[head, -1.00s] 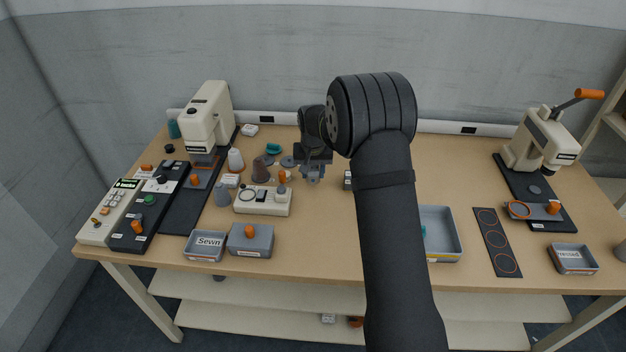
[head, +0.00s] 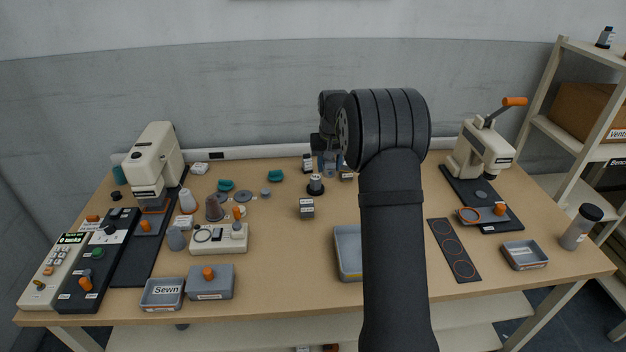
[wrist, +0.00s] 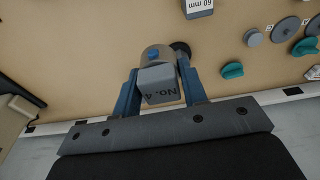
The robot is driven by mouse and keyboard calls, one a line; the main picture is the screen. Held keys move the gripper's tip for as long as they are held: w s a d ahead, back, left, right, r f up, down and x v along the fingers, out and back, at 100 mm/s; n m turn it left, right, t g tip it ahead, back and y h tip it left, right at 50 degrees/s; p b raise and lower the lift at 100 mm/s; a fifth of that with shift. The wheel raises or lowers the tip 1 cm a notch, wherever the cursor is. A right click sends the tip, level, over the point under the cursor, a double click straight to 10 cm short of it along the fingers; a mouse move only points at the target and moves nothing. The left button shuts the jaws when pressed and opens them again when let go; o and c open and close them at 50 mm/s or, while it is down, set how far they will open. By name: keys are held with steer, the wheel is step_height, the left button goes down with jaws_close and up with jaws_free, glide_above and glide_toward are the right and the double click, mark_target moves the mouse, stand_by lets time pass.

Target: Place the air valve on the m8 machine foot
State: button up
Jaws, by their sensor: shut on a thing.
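My gripper (wrist: 160,88) is shut on a grey block (wrist: 158,86) marked "NO. 4", with a rounded grey end and a blue spot. I cannot tell for sure whether this is the air valve. In the head view my gripper (head: 330,168) is over the back middle of the table, partly covered by my arm. A black round piece with a pale top (head: 315,184), perhaps the m8 machine foot, stands just in front of it. A dark round piece (wrist: 182,48) shows beside the held block in the wrist view; whether they touch is unclear.
A small grey block (head: 306,208), marked "60 mm" in the wrist view (wrist: 198,8), stands nearby. Teal pieces (head: 276,176) and grey discs lie left. A grey tray (head: 347,250) is in front, partly hidden by my arm.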

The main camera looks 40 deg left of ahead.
steer(key=w+d+r, duration=0.2)
steer(key=w+r, duration=0.1)
steer(key=w, duration=0.4)
glide_above(315, 176)
steer(key=f, duration=0.7)
steer(key=shift+s+d, duration=0.15)
steer(key=shift+d, duration=0.1)
steer(key=shift+f, duration=2.05)
steer(key=shift+f, duration=0.1)
steer(key=o, duration=1.1)
steer(key=shift+f, duration=0.1)
steer(key=r, duration=0.4)
steer(key=s+d+r, duration=0.1)
steer(key=r, duration=0.7)
steer(key=shift+s+d+r, duration=0.1)
steer(key=shift+s+d, duration=0.05)
steer(key=shift+s, duration=0.05)
